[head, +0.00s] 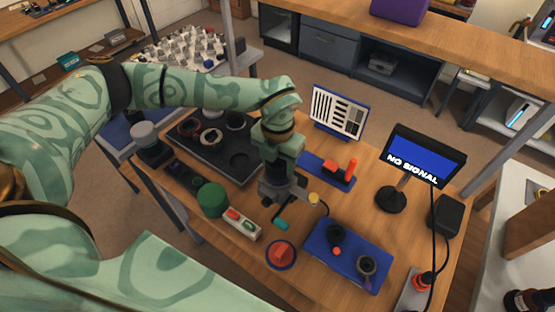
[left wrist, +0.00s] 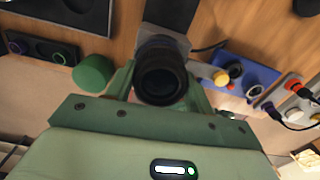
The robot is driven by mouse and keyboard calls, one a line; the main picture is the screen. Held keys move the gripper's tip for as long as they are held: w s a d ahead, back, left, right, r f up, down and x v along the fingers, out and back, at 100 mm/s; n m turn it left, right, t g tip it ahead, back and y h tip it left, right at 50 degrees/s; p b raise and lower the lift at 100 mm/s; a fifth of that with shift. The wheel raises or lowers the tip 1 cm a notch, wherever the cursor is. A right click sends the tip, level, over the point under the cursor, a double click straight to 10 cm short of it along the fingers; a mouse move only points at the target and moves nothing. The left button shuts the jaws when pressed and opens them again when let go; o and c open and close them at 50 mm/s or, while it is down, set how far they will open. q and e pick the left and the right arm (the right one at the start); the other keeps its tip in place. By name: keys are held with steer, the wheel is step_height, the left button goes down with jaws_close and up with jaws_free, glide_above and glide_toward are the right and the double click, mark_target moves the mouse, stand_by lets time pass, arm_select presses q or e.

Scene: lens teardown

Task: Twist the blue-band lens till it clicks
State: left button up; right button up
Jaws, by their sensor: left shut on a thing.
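My left gripper (head: 280,178) points down over the middle of the wooden table, over a dark grey mount (head: 285,192). In the left wrist view, the left gripper (left wrist: 160,82) is shut on a black round lens (left wrist: 162,78), seen end-on between the fingers. A grey plate (left wrist: 167,42) lies beyond the lens. No blue band can be made out on this lens, and the gripper hides most of it in the head view. Whether it is seated in the mount cannot be told. My right gripper is not in view.
A black tray with round recesses (head: 182,152) is left. A green dome (head: 212,199), button box (head: 242,223) and red button (head: 281,253) stand in front. A blue tray (head: 318,250) holds small parts at front right. A monitor (head: 425,155) reads NO SIGNAL; a test chart (head: 338,112) stands behind.

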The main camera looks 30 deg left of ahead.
mark_target(278, 160)
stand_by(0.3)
arm_select(q)
steer(key=shift+m, duration=0.4)
steer(key=shift+c, duration=1.5)
steer(key=o, duration=1.5)
steer(key=shift+o, duration=0.2)
step_height(278, 160, up, 16)
steer(key=p, duration=0.2)
